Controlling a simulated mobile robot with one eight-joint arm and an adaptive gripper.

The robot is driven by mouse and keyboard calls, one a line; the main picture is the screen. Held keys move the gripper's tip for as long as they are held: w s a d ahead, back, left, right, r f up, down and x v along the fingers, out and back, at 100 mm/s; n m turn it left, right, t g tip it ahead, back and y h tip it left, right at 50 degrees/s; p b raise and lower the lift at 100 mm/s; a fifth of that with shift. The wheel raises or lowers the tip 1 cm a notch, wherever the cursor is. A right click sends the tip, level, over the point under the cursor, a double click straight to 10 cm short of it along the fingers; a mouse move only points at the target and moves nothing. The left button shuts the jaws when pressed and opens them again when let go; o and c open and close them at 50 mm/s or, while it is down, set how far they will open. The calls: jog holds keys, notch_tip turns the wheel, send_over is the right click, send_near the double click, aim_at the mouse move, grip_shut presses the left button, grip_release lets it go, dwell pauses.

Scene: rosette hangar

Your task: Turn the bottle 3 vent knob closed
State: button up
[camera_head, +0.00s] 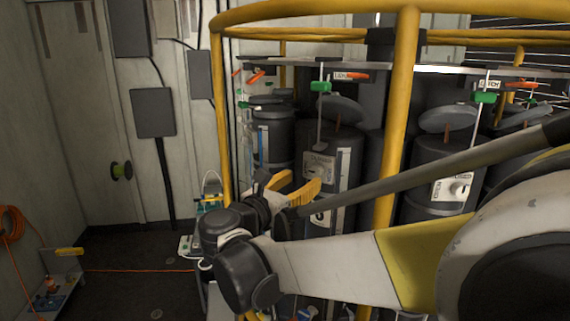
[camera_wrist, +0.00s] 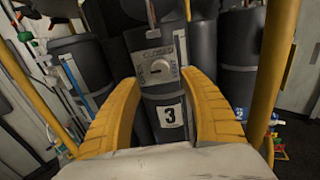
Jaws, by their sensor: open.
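Bottle 3 is a dark grey cylinder (camera_head: 345,150) inside the yellow rosette frame, with a white label reading 3 (camera_wrist: 171,116) in the wrist view. Its vent knob is a small round pale knob (camera_wrist: 157,67) on a light metal plate marked CLOSED at the top. The knob and plate also show in the head view (camera_head: 318,171). My gripper (camera_head: 300,181) has two yellow fingers. In the wrist view the fingers (camera_wrist: 160,100) are spread apart on both sides of the bottle's lower front. They are empty, and the knob lies beyond and between the tips, apparently untouched.
A yellow post (camera_head: 395,120) rises right of bottle 3, and another (camera_head: 219,110) stands at the left. A neighbouring bottle (camera_head: 440,160) with its own knob plate stands at right. Green and red handles (camera_head: 320,86) hang above. Open floor (camera_head: 130,255) lies at left.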

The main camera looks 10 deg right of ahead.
aim_at(315, 171)
jog(key=p+x, duration=0.1)
jog(key=x, duration=0.7)
jog(key=shift+f, duration=0.1)
jog(key=shift+s+a, duration=0.1)
grip_shut()
